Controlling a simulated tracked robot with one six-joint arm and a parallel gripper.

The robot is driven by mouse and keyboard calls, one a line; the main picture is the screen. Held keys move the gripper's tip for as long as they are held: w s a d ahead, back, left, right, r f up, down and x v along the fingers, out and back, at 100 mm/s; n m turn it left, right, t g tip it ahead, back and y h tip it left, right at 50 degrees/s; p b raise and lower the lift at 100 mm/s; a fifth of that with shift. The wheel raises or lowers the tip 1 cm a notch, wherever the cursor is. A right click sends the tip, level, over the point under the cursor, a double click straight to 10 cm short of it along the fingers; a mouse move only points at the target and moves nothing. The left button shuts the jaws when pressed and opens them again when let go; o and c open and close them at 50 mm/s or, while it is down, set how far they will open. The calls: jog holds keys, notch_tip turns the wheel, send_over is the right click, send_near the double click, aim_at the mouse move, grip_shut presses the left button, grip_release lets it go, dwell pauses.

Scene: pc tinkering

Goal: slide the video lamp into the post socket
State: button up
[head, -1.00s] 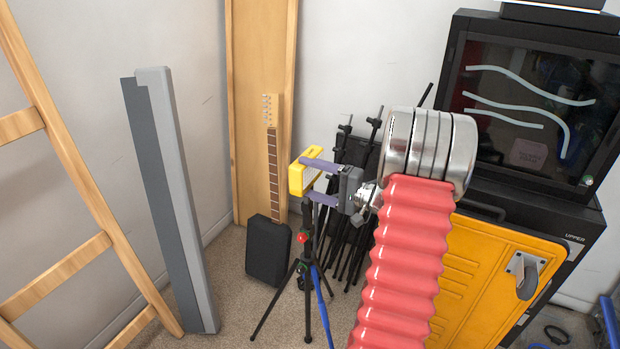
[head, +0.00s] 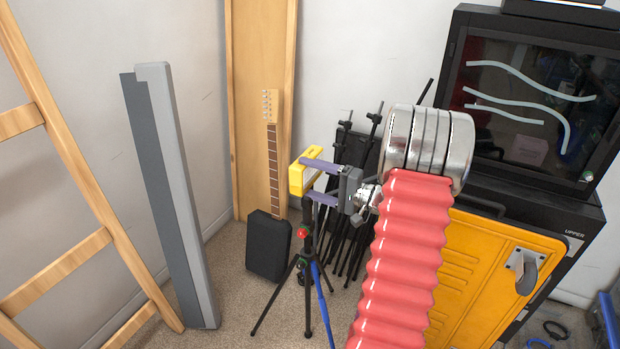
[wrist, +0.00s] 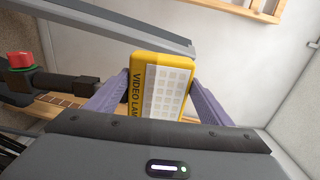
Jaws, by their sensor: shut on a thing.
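The yellow video lamp (head: 299,179) is held in the air at the top of the black tripod post (head: 308,215). In the wrist view the lamp (wrist: 146,72) shows its lettered side and a pale panel of small squares. My gripper (head: 312,182) is shut on it, one purple finger on each side. The post has a red knob (head: 303,233), also seen at the left of the wrist view (wrist: 20,60). The post's top lies close to the lamp and lower finger in the head view. The socket is not clearly visible, and I cannot tell whether the lamp touches it.
Several folded black stands (head: 358,145) are behind my gripper. A guitar (head: 272,165) with a black body leans on a wooden board left of the tripod. A yellow-doored cabinet (head: 480,265) stands at right. A grey beam (head: 175,190) and wooden ladder (head: 75,160) stand at left.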

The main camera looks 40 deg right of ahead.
jog(key=shift+f, duration=0.5)
jog(key=o, duration=1.4)
jog(key=shift+v, duration=2.5)
jog(key=v, duration=1.3)
jog(key=shift+s+d+f, duration=0.15)
jog(key=shift+s+d, duration=0.05)
jog(key=shift+s, duration=0.2)
